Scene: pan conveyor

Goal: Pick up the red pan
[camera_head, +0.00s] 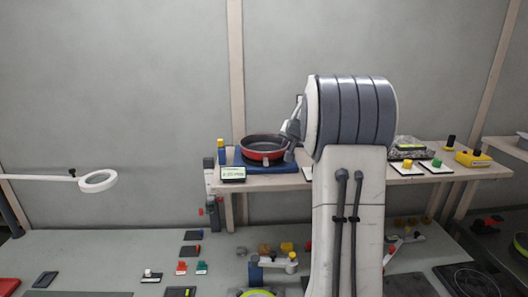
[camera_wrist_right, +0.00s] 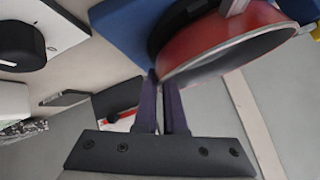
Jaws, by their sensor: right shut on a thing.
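The red pan (camera_head: 264,153) with a dark inside is at the blue scale (camera_head: 284,168) on the raised wooden shelf in the head view. In the right wrist view the red pan (camera_wrist_right: 225,45) is tilted in the picture, close beside the blue scale (camera_wrist_right: 130,28) and a dark round plate. My right gripper (camera_head: 291,131) comes in at the pan's right side. In the wrist view its dark fingers (camera_wrist_right: 162,82) close together at the pan's rim and hold it. I cannot tell whether the pan is clear of the scale. My left gripper is out of view.
A small display (camera_head: 233,173) stands at the scale's front left. Yellow and green buttons (camera_head: 437,163) and a yellow box (camera_head: 472,158) are to the right on the shelf. A ring lamp (camera_head: 98,181) reaches in from the left. Small parts lie on the lower table.

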